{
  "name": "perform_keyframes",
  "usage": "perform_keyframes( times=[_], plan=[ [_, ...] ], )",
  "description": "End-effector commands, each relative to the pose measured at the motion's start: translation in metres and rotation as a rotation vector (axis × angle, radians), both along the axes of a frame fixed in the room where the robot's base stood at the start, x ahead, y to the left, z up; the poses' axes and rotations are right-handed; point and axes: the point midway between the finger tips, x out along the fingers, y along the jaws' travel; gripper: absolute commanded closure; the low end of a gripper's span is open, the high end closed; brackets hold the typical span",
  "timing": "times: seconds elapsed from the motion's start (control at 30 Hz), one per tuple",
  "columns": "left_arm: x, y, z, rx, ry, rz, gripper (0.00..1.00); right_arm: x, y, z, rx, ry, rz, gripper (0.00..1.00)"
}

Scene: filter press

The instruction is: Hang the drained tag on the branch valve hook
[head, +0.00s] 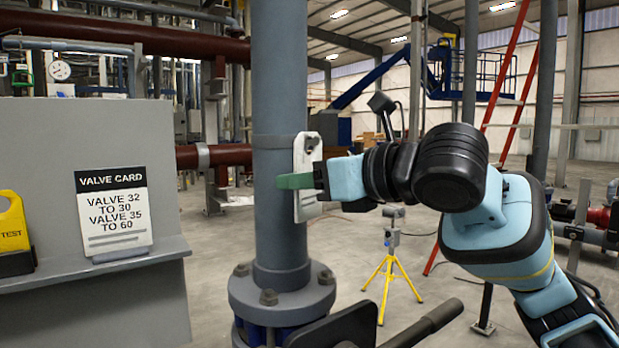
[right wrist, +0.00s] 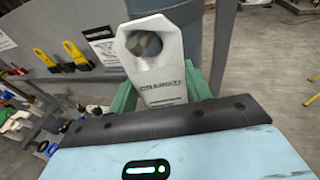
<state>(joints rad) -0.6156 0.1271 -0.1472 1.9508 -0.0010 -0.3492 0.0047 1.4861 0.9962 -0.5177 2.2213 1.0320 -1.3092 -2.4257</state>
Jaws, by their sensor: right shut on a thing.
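The white drained tag (head: 306,205) is upright against the right side of the grey vertical pipe (head: 280,80) in the head view. My right gripper (head: 300,181) is shut on it, with green fingertips across its middle. In the right wrist view the tag (right wrist: 158,72) stands between the green fingertips (right wrist: 165,95), its lettering partly legible. A rounded grey-blue shape shows through its top hole; I cannot tell whether this is the hook or whether the tag hangs on it. My left gripper is not in view.
A bolted flange (head: 282,292) and a black lever (head: 425,322) lie below the tag. A yellow tripod (head: 391,270) stands on the floor behind.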

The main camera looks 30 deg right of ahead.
Motion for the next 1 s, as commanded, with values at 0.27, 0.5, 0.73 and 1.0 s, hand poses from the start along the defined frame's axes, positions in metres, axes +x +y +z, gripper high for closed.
perform_keyframes(
  times=[0.27, 0.5, 0.73, 1.0],
  plan=[
    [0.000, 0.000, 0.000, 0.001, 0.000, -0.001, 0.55, 0.000, 0.000, 0.000, 0.000, 0.000, 0.000, 0.50],
    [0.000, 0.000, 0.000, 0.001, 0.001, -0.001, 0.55, 0.000, 0.000, 0.000, 0.000, 0.000, 0.000, 0.26],
    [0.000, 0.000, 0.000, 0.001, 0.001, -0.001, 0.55, -0.001, 0.000, 0.000, 0.000, 0.000, 0.000, 0.26],
    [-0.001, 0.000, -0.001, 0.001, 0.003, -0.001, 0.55, -0.030, -0.012, 0.006, -0.002, -0.003, -0.005, 0.26]
  ],
)
